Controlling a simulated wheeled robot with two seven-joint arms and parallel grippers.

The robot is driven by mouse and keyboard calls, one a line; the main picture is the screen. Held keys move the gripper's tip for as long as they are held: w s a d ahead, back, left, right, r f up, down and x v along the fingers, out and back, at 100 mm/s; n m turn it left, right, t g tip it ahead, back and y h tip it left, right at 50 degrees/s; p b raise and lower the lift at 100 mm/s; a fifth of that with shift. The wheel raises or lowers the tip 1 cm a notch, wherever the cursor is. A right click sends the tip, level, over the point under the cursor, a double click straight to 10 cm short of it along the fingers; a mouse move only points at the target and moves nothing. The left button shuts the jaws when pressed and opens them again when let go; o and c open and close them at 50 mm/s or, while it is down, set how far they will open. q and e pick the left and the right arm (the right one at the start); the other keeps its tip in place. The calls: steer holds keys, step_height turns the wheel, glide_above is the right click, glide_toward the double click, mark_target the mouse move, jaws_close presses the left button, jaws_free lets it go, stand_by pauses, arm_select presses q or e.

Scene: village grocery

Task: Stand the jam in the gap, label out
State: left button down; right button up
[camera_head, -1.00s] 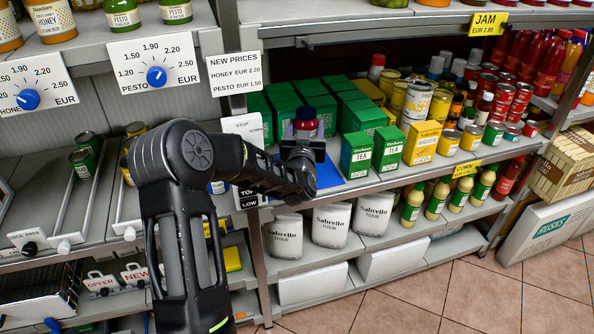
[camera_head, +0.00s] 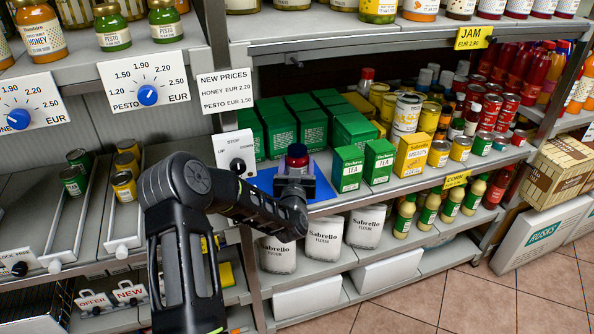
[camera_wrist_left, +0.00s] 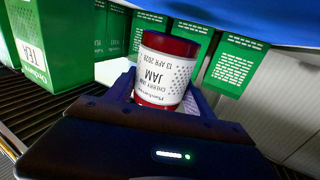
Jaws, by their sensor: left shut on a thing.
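The jam jar (camera_head: 297,157) has a dark lid, and red contents show. My left gripper (camera_head: 295,180) is shut on it and holds it upright, in front of the green tea boxes and over a blue mat (camera_head: 325,188). In the left wrist view the jar (camera_wrist_left: 166,72) sits between the fingers of my left gripper (camera_wrist_left: 160,100). Its white label reads JAM, upside down in that picture, and faces the wrist camera. A yellow JAM price tag (camera_head: 473,36) hangs on the upper shelf edge. The jars above are cut off by the picture, and I cannot make out a gap. My right gripper is out of view.
Green tea boxes (camera_head: 348,168) stand close behind and right of the jar. The upper shelf (camera_head: 330,32) overhangs this bay. A lever panel (camera_head: 236,150) is just left of the gripper. Flour bags (camera_head: 367,226) stand below. Tiled floor (camera_head: 500,295) lies clear at lower right.

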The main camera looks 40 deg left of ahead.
arm_select(q)
step_height(320, 180, down, 3)
steer(key=shift+r, duration=0.2)
steer(key=shift+f, duration=0.15)
steer(key=shift+c, duration=1.9)
jaws_free()
